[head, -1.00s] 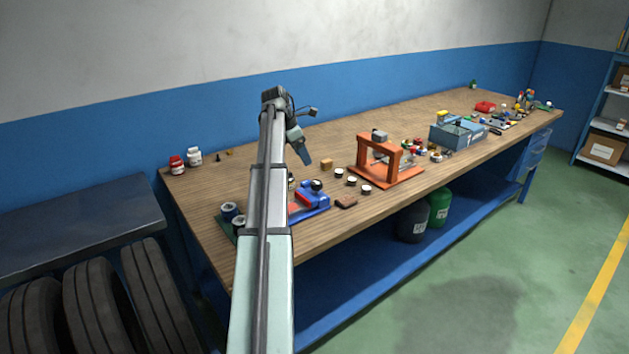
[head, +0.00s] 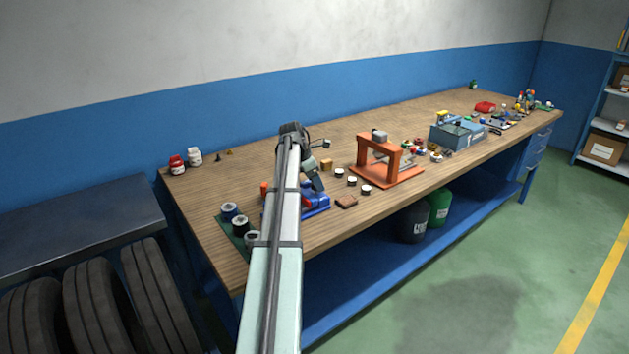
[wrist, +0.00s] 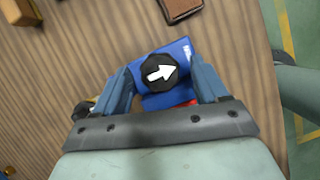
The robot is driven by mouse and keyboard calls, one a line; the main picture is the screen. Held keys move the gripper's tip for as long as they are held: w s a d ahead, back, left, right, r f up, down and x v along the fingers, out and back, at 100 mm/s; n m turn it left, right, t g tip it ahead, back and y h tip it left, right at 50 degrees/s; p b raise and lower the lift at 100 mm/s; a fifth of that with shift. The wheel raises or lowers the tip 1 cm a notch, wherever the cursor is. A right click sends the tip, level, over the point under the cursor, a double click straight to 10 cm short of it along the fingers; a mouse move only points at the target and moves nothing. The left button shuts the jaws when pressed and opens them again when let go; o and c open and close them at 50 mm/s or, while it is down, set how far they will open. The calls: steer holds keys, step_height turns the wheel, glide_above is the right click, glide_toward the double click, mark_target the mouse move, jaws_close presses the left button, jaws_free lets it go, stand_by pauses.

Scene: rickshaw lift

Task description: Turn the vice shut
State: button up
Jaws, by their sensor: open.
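The blue vice (head: 322,205) sits near the front edge of the workbench, partly hidden behind my arm in the head view. In the wrist view the vice's blue body (wrist: 180,50) shows with a bit of red below it. Its black round knob (wrist: 152,66) carries a white arrow pointing right and slightly up in that view. My gripper (head: 318,186) is open, directly over the vice. In the wrist view my gripper's two blue fingers (wrist: 164,78) appear on either side of the knob, with no visible grip on it. I cannot tell how far above it the fingertips are.
A brown block (head: 346,202) lies just right of the vice, near several small white-topped jars (head: 352,181). An orange frame (head: 361,155) stands further right. Two dark spools (head: 240,225) stand at the left. The bench top (head: 245,182) behind the arm is mostly clear.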

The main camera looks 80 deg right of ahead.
steer(key=shift+c, duration=0.5)
steer(key=c, duration=1)
steer(key=shift+o, duration=0.2)
steer(key=shift+d+m, duration=0.1)
steer(key=shift+m, duration=0.3)
steer(key=shift+w+d+m+g+y, duration=0.1)
steer(key=shift+m+g+y, duration=0.3)
steer(key=shift+m, duration=0.6)
steer(key=m, duration=0.2)
steer(key=m+y, duration=0.1)
steer(key=shift+d+m+y, duration=0.15)
steer(key=shift+m+y, duration=0.15)
steer(key=shift+m, duration=0.1)
steer(key=m, duration=0.2)
steer(key=m+y, duration=0.1)
steer(key=m, duration=0.1)
steer(key=shift+d+y, duration=0.1)
steer(key=shift+y, duration=0.2)
steer(key=shift+m+t+y, duration=0.5)
steer(key=shift+m+t, duration=0.1)
steer(key=shift+m, duration=1)
